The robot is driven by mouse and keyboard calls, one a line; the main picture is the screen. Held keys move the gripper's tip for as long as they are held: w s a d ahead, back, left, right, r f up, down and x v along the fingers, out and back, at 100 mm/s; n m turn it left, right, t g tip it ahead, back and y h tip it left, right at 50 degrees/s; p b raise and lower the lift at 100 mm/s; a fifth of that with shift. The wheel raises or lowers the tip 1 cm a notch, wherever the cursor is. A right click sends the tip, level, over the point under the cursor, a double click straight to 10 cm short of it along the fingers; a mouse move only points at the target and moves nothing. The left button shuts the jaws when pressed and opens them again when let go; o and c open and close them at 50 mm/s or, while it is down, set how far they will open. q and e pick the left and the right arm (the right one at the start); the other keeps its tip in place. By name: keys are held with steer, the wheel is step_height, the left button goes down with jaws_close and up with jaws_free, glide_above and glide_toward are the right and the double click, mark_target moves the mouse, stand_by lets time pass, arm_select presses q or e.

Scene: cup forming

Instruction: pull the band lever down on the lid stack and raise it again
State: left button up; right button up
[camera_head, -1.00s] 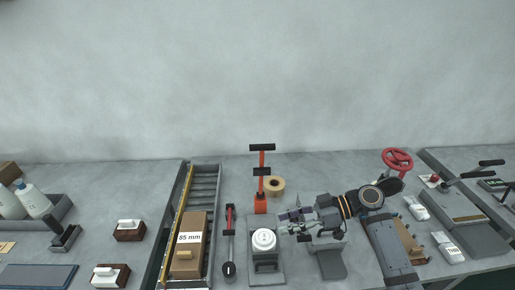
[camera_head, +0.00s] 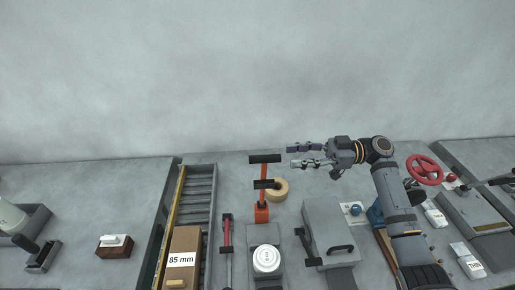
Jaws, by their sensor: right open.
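The band lever is an orange-red post with black crossbars (camera_head: 264,184), standing upright behind the lid stack. The white round lid stack (camera_head: 267,259) sits on a grey stand in front of it. My right gripper (camera_head: 300,156) is open and empty, its two fingers pointing left. In the picture it is just right of the lever's top crossbar, with a small gap between them. My left gripper is out of view.
A tan tape roll (camera_head: 279,189) lies right behind the lever. A grey box-shaped machine (camera_head: 328,229) stands to the right. A red handwheel (camera_head: 425,169) is further right. A cardboard box (camera_head: 182,255) labelled 85 mm sits on the roller track at left.

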mark_target(268, 158)
steer(key=a, duration=0.1)
steer(key=a+p, duration=0.1)
steer(key=s+a+r+p, duration=0.1)
steer(key=a+p, duration=0.1)
steer(key=a, duration=0.1)
steer(key=a+p, duration=0.1)
steer(key=a, duration=0.1)
steer(key=a+p, duration=0.1)
steer(key=a, duration=0.1)
steer(key=shift+w+a+f, duration=0.2)
steer(key=shift+w+a, duration=0.05)
steer(key=shift+a+f+p, duration=0.15)
steer(key=shift+a+p, duration=0.2)
steer(key=shift+a, duration=0.15)
steer(key=shift+f, duration=0.1)
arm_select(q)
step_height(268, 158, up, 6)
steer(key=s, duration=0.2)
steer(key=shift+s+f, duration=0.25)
arm_select(e)
jaws_close()
